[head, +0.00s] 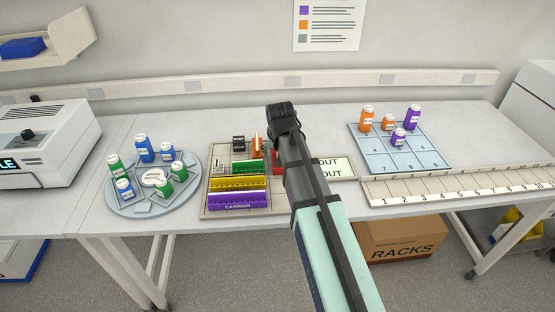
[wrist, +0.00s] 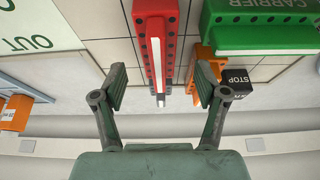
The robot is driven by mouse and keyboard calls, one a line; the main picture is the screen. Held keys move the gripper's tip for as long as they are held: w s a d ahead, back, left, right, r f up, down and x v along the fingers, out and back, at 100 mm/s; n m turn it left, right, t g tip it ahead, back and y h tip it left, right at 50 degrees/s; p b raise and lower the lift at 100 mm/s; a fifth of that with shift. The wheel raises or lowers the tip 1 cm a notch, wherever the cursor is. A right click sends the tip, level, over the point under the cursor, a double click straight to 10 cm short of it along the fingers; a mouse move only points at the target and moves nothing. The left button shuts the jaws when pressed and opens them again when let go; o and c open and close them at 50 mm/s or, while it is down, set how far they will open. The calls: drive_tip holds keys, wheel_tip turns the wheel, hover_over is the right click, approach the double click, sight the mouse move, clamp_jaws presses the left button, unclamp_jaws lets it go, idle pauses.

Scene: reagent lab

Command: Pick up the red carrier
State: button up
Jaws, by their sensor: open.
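The red carrier (wrist: 154,22) is a long red bar with a row of dark holes and a pale strip along it. It lies lengthwise in the upper middle of the wrist view. In the head view only a small red part (head: 277,165) shows; my arm hides the rest. My gripper (wrist: 161,86) is open, with one finger on each side of the carrier's line in the wrist view. Neither finger visibly touches it, and I cannot tell the height gap. In the head view my gripper (head: 283,125) is over the right side of the carrier tray.
Yellow (head: 237,183) and purple (head: 237,200) carriers lie at the tray's front. An OUT panel (head: 335,167) adjoins on the right.

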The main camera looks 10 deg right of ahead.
drive_tip(key=p+x, duration=0.1)
drive_tip(key=x, duration=0.3)
drive_tip(key=shift+d+p, duration=0.1)
drive_tip(key=shift+p, duration=0.3)
drive_tip(key=shift+w+f, duration=0.1)
drive_tip(key=shift+f, duration=0.35)
drive_tip(key=shift+f, duration=0.25)
drive_tip(key=c, duration=1.3)
